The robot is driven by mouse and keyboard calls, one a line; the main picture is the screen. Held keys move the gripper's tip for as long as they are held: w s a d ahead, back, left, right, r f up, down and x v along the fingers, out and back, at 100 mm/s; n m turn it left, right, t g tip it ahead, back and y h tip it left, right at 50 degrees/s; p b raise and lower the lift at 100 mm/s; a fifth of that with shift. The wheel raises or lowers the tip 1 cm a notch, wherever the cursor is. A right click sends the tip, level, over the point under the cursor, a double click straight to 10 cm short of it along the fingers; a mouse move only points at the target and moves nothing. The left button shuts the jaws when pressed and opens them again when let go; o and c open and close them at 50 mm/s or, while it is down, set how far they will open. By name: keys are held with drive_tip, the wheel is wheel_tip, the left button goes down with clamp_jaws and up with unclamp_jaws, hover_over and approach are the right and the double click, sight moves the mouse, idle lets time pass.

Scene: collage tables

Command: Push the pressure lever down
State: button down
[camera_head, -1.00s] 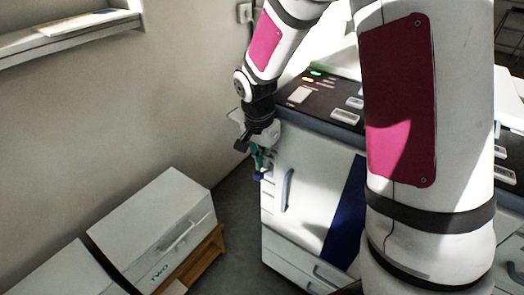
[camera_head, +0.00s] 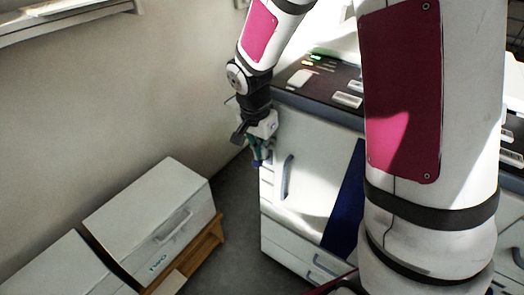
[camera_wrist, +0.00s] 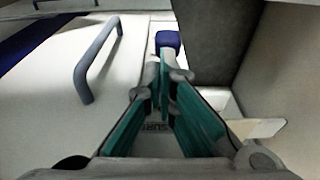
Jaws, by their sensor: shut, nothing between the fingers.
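The pressure lever's blue knob (camera_wrist: 167,40) shows just beyond my fingertips in the wrist view. In the head view the knob (camera_head: 256,163) is a small dark blue spot at the left edge of the white machine, right below my fingers. My gripper (camera_wrist: 163,64) is shut and empty, with its green-padded fingers together and their tips close to the knob. I cannot tell whether they touch it. In the head view my gripper (camera_head: 258,152) points down beside the machine. The lever's shaft is hidden by my fingers. Part of a label reading "SURE" (camera_wrist: 156,127) shows between the fingers.
The white machine (camera_head: 305,150) has a grey door handle (camera_head: 288,178) close to the right of my gripper; the handle (camera_wrist: 88,65) also shows in the wrist view. A white drawer box marked TWO (camera_head: 150,215) stands lower left. Floor (camera_head: 235,205) is clear between them.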

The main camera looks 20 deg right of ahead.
sight(257, 163)
drive_tip(key=shift+a+f+h+b, duration=0.2)
drive_tip(key=shift+a+h+b, duration=0.1)
drive_tip(key=shift+b, duration=0.6)
drive_tip(key=b, duration=0.2)
drive_tip(key=f+t+h+b, duration=0.1)
drive_tip(key=b, duration=0.2)
drive_tip(key=shift+s+a+f, duration=0.1)
drive_tip(key=shift+s+a, duration=0.2)
drive_tip(key=shift+a, duration=0.05)
drive_tip(key=b, duration=0.2)
drive_tip(key=f+b, duration=0.1)
drive_tip(key=b, duration=0.1)
drive_tip(key=shift+s+a+f, duration=0.15)
drive_tip(key=shift+s+a, duration=0.15)
drive_tip(key=shift+a, duration=0.05)
drive_tip(key=b, duration=0.1)
drive_tip(key=f+b, duration=0.2)
drive_tip(key=b, duration=0.1)
drive_tip(key=shift+s+a+f, duration=0.1)
drive_tip(key=shift+s+a, duration=0.2)
drive_tip(key=shift+a, duration=0.1)
drive_tip(key=shift+r, duration=0.2)
drive_tip(key=shift+r+p, duration=0.45)
drive_tip(key=shift+r, duration=0.25)
